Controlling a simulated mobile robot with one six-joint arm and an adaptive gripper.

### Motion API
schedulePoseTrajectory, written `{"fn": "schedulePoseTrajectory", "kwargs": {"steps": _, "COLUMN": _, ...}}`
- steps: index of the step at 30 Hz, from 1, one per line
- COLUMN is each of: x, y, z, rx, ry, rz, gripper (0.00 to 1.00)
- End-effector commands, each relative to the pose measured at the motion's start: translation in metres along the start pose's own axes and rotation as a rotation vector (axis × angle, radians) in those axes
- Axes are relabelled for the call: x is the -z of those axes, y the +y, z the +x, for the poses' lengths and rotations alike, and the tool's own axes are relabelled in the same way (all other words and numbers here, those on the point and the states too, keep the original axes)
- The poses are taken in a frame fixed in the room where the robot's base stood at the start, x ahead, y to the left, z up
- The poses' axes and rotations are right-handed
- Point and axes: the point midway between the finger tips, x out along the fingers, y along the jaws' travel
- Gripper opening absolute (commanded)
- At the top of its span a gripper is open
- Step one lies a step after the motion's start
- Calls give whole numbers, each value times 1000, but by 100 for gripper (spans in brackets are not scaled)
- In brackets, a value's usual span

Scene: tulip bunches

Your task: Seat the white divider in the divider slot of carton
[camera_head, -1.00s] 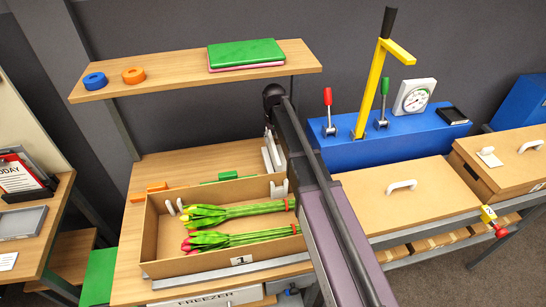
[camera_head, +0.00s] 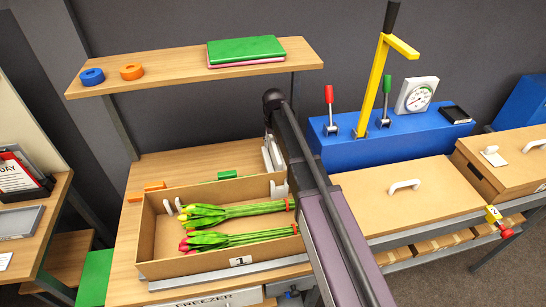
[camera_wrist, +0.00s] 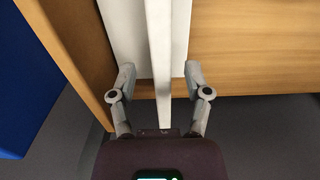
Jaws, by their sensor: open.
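The white divider (camera_wrist: 158,50) shows in the wrist view as an upright white strip over a wider white surface. My gripper (camera_wrist: 160,72) is open, with one finger on each side of the strip and a gap to each. In the head view, white pieces that look like the divider and its holder (camera_head: 271,153) stand behind the carton, partly hidden by my arm. The open carton (camera_head: 190,269), labelled 1, holds two tulip bunches (camera_head: 240,211) (camera_head: 238,239). White clips (camera_head: 180,204) stand at its left end and another (camera_head: 279,190) at its back right. Its right end is hidden.
A lidded carton (camera_head: 405,200) lies right of my arm, before a blue press with a yellow lever (camera_head: 372,85). A shelf (camera_head: 195,72) overhangs the back. Orange and green blocks lie behind the open carton. In the wrist view, a wooden wall (camera_wrist: 85,50) stands close on the left.

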Motion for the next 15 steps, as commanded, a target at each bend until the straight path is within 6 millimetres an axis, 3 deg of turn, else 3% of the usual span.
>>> {"fn": "schedulePoseTrajectory", "kwargs": {"steps": 6, "x": 0, "y": -2, "z": 22, "rx": 0, "ry": 0, "rz": 0, "gripper": 63}}
{"fn": "schedulePoseTrajectory", "kwargs": {"steps": 15, "x": 0, "y": -2, "z": 37, "rx": 0, "ry": 0, "rz": 1, "gripper": 63}}
